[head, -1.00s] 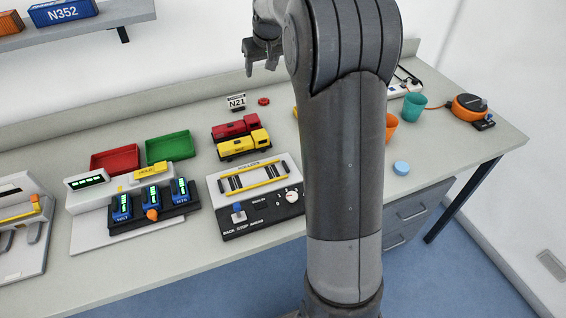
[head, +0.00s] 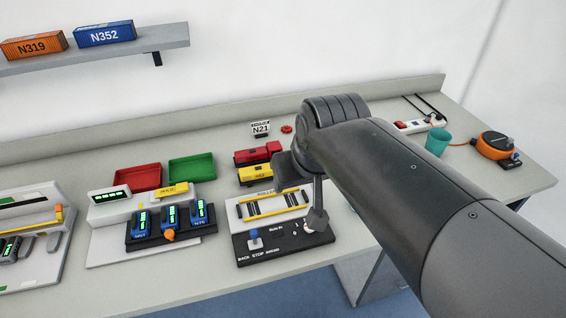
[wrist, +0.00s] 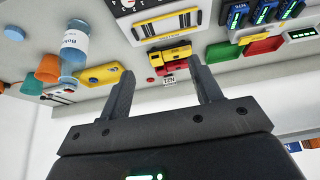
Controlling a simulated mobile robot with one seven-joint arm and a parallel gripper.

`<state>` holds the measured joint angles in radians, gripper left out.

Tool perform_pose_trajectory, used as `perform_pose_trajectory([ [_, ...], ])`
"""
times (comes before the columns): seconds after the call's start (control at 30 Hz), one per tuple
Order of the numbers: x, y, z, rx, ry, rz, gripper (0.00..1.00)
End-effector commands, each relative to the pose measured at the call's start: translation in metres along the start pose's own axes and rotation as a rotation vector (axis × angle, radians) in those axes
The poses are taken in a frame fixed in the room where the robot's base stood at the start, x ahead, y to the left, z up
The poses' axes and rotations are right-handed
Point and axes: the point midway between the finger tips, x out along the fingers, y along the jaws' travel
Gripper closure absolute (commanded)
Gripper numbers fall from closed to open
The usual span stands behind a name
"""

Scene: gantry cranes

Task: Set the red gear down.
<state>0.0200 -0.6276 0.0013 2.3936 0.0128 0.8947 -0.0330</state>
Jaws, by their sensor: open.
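A small round red piece (head: 286,129), which seems to be the red gear, lies on the bench at the back, just right of the N21 sign (head: 261,129). It is too small to make out teeth. In the wrist view, which is upside down, the red piece (wrist: 150,80) shows beside the sign, beyond my fingertips. My gripper (wrist: 161,66) is open, its two fingers well apart with nothing between them. It is apart from the red piece. In the head view my arm hides most of the gripper.
A red truck and a yellow truck (head: 255,174) stand before the sign. A control panel (head: 272,248), a blue-display rack (head: 170,225), red and green trays (head: 192,168) lie left and in front.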

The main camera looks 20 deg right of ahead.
Motion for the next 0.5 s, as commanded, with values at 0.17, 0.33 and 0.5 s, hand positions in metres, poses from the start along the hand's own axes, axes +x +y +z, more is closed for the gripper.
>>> perform_pose_trajectory([
  [0.17,0.000,-0.003,0.037,0.005,0.010,0.001,0.41],
  [0.33,0.001,-0.004,0.046,0.009,0.010,0.001,0.41],
  [0.5,0.001,-0.004,0.046,0.009,0.010,0.001,0.41],
])
